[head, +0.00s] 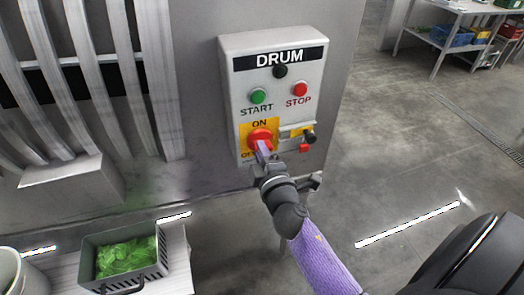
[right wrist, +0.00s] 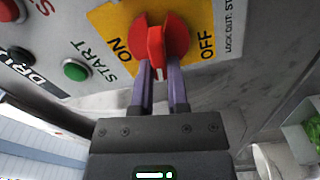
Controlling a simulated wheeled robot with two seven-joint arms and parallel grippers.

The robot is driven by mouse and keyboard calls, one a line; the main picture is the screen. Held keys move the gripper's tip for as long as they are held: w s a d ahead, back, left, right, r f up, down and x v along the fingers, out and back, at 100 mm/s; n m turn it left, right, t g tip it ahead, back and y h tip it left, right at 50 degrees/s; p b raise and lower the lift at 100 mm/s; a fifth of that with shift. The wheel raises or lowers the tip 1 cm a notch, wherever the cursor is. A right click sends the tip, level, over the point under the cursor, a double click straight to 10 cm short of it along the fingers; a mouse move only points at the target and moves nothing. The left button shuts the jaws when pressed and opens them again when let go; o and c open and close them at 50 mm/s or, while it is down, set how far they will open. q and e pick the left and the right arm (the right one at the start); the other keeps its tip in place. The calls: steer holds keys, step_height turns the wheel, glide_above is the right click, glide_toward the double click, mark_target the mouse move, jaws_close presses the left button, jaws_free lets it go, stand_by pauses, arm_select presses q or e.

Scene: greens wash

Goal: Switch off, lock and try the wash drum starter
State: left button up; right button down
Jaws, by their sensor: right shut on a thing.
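The grey drum starter box (head: 315,100) is on the panel, marked DRUM, with a green START button (head: 258,96) and a red STOP button (head: 300,90). Its red rotary switch (head: 260,136) sits on a yellow ON/OFF plate, also seen in the right wrist view (right wrist: 176,38). My right gripper (head: 263,148) is shut on the switch handle, one purple finger on each side. In the wrist view the handle lies between the ON and OFF words. A small red item (head: 304,148), possibly a padlock, is beside a black knob (head: 309,137) right of the switch. My left gripper is out of view.
A grey crate of greens (head: 163,262) stands on a low bench at lower left, near a white bucket (head: 8,268). Curved metal slats (head: 150,70) are left of the box. A table with coloured bins (head: 452,36) stands far right. The floor between is clear.

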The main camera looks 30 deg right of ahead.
steer(key=shift+n, duration=1.2)
steer(key=shift+f, duration=0.1)
steer(key=c, duration=0.6)
jaws_free()
steer(key=shift+n, duration=0.3)
steer(key=b+v, duration=0.2)
steer(key=v, duration=0.8)
steer(key=shift+w+a, duration=0.1)
